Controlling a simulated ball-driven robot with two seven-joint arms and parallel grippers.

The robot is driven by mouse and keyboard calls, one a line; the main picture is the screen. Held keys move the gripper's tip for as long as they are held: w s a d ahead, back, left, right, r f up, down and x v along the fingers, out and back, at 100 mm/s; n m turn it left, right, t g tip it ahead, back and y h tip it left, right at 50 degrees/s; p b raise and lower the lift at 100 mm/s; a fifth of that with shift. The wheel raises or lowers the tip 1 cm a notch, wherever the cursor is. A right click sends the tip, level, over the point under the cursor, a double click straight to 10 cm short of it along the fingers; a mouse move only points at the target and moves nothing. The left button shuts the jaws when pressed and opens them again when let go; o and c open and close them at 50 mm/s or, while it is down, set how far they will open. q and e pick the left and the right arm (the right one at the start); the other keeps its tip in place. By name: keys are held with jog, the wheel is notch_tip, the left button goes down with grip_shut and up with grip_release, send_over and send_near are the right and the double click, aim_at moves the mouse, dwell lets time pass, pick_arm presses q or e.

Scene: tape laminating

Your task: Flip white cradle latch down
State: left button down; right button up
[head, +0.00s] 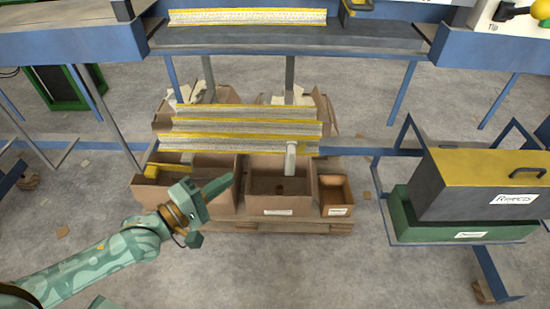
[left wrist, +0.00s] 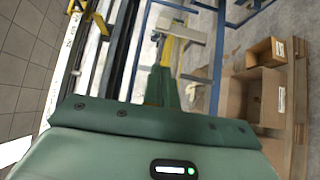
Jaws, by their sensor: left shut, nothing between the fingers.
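The white latch (head: 291,158) stands upright at the front edge of the yellow-edged rails, right of their middle. A pale block in the left wrist view (left wrist: 183,30), beyond the fingers, looks like the same latch. My left gripper (head: 229,180) reaches in from the lower left, with its shut, empty fingers pointing right toward the latch. A clear gap separates them from it in the head view. The green fingers also show in the left wrist view (left wrist: 163,86). My right gripper is in neither view.
Yellow-edged rails (head: 245,128) lie across the middle above open cardboard boxes (head: 278,205) on a pallet. A yellow bar end (head: 152,171) is at the left. A grey bin with yellow lid (head: 480,185) sits on a green bin (head: 460,225) at the right. Blue frames surround the area.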

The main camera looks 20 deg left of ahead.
pick_arm(q)
jog(key=shift+w, duration=0.15)
jog(key=b, duration=0.2)
send_near(287, 149)
jog(key=w, duration=0.3)
jog(key=shift+w+d+b, duration=0.15)
jog(key=shift+w+d, duration=0.05)
jog(key=shift+d, duration=0.3)
jog(key=shift+w+d+b, duration=0.15)
jog(key=shift+d, duration=0.4)
jog(key=shift+w+d+r, duration=0.1)
jog(key=shift+w+d, duration=0.05)
jog(key=shift+d, duration=0.4)
